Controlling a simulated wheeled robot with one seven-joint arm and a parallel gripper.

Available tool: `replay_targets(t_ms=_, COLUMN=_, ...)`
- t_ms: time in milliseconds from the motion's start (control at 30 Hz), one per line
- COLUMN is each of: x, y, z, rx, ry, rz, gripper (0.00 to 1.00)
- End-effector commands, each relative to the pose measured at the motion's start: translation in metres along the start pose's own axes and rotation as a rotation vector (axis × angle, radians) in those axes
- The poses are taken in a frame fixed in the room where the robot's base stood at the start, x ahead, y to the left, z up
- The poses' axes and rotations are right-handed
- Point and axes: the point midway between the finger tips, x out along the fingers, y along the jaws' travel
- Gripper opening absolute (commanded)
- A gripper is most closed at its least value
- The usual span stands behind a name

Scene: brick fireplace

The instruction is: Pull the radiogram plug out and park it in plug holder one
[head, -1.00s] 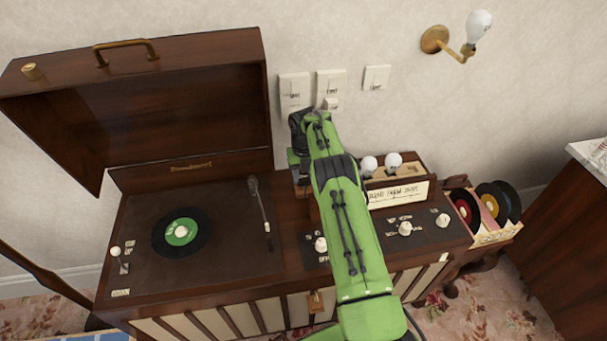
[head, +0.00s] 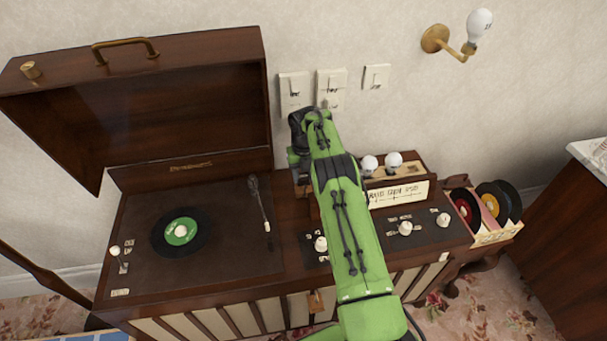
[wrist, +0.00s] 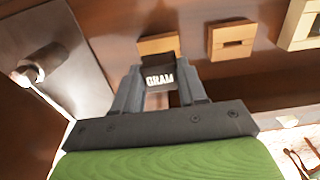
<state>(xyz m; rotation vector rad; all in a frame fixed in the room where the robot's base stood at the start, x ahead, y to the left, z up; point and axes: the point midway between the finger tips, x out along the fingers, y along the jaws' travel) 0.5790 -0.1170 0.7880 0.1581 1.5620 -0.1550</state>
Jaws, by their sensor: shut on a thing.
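In the wrist view my gripper (wrist: 159,92) is shut on a dark plug (wrist: 159,75) marked "GRAM". The plug's far end overlaps a small light-wood block (wrist: 158,45); I cannot tell whether it touches or sits in it. A second wood block (wrist: 232,40) with a dark slot is just to the right. I cannot read a number on either block. In the head view my green arm reaches over the radiogram (head: 205,270), and the arm hides the jaws and plug.
Wall plates (head: 295,92) are above the radiogram, behind my wrist. The open lid (head: 140,100) rises at the left. Two bulbs (head: 394,160) stand in a wooden box beside my arm. Records (head: 495,200) sit in a rack at the right, and a wall lamp (head: 468,45) is above.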

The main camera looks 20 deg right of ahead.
Motion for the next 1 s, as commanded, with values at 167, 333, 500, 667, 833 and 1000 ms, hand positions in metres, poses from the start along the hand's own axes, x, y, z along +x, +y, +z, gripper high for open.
replay_targets(t_ms=167, x=0.0, y=0.0, z=0.0, rx=0.0, ry=-0.001, rz=0.0, gripper=0.0)
replay_targets(t_ms=333, x=0.0, y=0.0, z=0.0, rx=0.0, ry=-0.001, rz=0.0, gripper=0.0)
replay_targets(t_ms=500, x=0.002, y=0.0, z=0.0, rx=0.0, ry=0.0, rz=0.0, gripper=0.0)
replay_targets(t_ms=667, x=0.005, y=0.0, z=0.0, rx=0.0, ry=0.0, rz=0.0, gripper=0.0)
replay_targets(t_ms=833, x=0.009, y=0.0, z=0.0, rx=0.0, ry=0.0, rz=0.0, gripper=0.0)
replay_targets(t_ms=1000, x=0.012, y=0.0, z=0.0, rx=0.0, ry=0.0, rz=0.0, gripper=0.0)
